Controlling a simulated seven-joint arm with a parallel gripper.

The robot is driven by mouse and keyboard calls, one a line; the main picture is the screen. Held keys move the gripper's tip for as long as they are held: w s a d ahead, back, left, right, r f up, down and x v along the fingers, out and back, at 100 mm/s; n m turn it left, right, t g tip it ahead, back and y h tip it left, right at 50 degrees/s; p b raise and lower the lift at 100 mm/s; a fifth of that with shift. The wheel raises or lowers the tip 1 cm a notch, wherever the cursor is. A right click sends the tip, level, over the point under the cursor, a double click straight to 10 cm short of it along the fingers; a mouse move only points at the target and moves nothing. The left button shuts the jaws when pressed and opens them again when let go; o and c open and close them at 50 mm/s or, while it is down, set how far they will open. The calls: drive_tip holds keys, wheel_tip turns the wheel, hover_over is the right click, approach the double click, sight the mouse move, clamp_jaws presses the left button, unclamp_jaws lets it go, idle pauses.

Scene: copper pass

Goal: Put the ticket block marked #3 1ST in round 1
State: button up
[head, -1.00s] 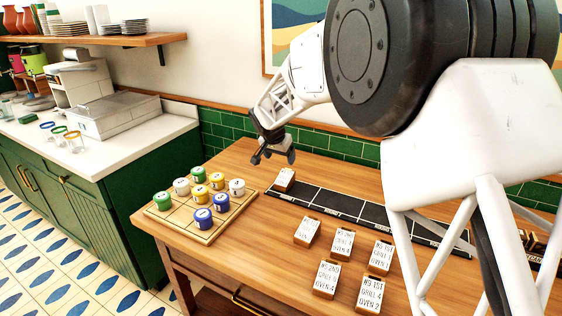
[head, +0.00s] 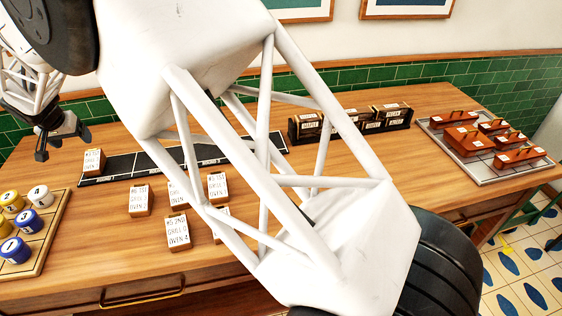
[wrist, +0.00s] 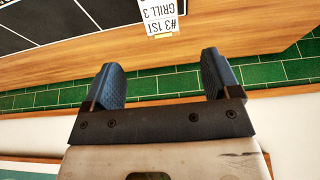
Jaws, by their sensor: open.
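The ticket block marked #3 1ST, GRILL 3 (wrist: 158,15) shows at the top edge of the wrist view, partly cut off. It appears to be the block (head: 94,161) standing at the left end of the black strip (head: 122,164) in the head view, its writing too small to read there.
Several other ticket blocks (head: 178,233) stand in front of the strip, some hidden behind my arm. A board of numbered pots (head: 48,232) is at the left. Dark holders (head: 352,124) stand at the back, and a tray (head: 486,171) with reddish-brown pieces is at the right.

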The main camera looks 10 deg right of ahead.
drive_tip(key=s+d+r, duration=0.2)
drive_tip(key=d+r, duration=0.2)
drive_tip(key=d, duration=0.6)
drive_tip(key=s+d+r, duration=0.2)
drive_tip(key=d+r, duration=0.2)
drive_tip(key=d, duration=0.5)
drive_tip(key=s+d+r, duration=0.2)
drive_tip(key=d+r, duration=0.2)
drive_tip(key=d, duration=0.6)
drive_tip(key=s+d+r+g, duration=0.1)
drive_tip(key=s+d, duration=0.4)
drive_tip(key=d, duration=0.3)
drive_tip(key=s+d+r, duration=0.2)
drive_tip(key=s+d, duration=0.4)
drive_tip(key=d, duration=0.2)
drive_tip(key=s+d+f, duration=0.2)
drive_tip(key=s+d, duration=0.6)
drive_tip(key=s, duration=0.4)
drive_tip(key=s+d+f, duration=0.3)
drive_tip(key=s+d, duration=0.5)
drive_tip(key=s, duration=0.5)
drive_tip(key=shift+s+f+g, duration=0.3)
drive_tip(key=shift+g, duration=0.1)
drive_tip(key=shift+o, duration=0.4)
drive_tip(key=shift+d, duration=0.1)
